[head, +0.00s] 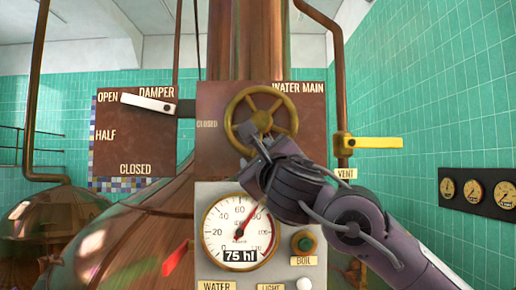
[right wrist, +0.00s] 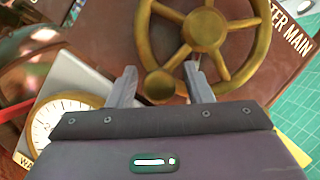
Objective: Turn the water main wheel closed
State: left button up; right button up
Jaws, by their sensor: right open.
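The brass water main wheel (head: 261,92) is mounted on a brown panel labelled WATER MAIN. It fills the top of the right wrist view (right wrist: 205,28), where its spokes, hub and a round knob (right wrist: 158,86) on its rim show. My right gripper (head: 252,142) is at the wheel's lower left rim. In the right wrist view its two fingers (right wrist: 161,72) are apart, one on each side of the knob as seen from there. I cannot tell whether either finger touches it. The gripper hides part of the lower rim in the head view. My left gripper is not in view.
A gauge (head: 239,232) reading 75 hl sits below the wheel, with a green BOIL button (head: 305,243) beside it. A white damper lever (head: 148,103) is at left, pointing near OPEN. A yellow vent handle (head: 372,142) is at right. A copper kettle (head: 48,225) stands far left.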

jog(key=shift+w, duration=0.1)
grip_shut()
dwell(0.4)
